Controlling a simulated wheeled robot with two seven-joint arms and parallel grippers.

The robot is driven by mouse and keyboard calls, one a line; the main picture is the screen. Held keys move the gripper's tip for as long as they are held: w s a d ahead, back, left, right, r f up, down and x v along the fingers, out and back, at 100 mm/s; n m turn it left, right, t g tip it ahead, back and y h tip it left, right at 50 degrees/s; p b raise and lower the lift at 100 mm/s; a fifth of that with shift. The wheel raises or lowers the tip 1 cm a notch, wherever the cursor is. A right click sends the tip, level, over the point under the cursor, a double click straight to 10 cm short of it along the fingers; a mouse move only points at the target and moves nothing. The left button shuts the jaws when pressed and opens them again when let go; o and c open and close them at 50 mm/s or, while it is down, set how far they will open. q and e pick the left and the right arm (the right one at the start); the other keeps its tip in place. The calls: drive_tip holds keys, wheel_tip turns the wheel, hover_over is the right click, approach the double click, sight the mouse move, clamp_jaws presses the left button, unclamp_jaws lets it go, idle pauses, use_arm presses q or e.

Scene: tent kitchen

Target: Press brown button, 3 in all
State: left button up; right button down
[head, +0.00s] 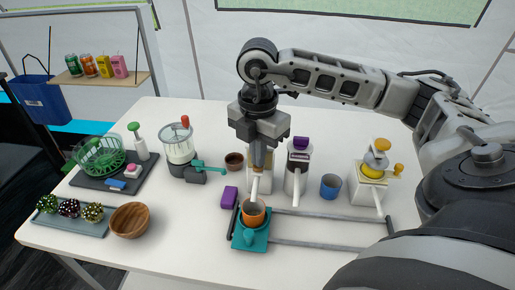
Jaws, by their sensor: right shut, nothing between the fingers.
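My right gripper (258,148) points straight down, shut and empty, over the top of the leftmost white dispenser (263,184). The brown button is mostly hidden behind the fingers; a brown patch shows at the fingertips, and I cannot tell whether they touch or press it. The dispenser's pale spout slopes toward the front, over an orange cup (253,212) in a teal holder (250,243). My left gripper is not in view.
A purple-topped dispenser (298,180) stands just right, then a blue cup (330,186) and a yellow-topped dispenser (365,190). Grey rails (320,244) run rightward from the holder. A purple block (229,197), dark bowl (234,161), blender (179,145) and wooden bowl (130,220) lie left.

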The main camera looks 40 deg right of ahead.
drive_tip(key=shift+f, duration=0.3)
drive_tip(key=shift+f+b, duration=0.25)
drive_tip(key=shift+b, duration=0.2)
drive_tip(key=shift+r, duration=0.1)
drive_tip(key=shift+r+p, duration=0.45)
drive_tip(key=shift+r, duration=0.05)
idle(0.5)
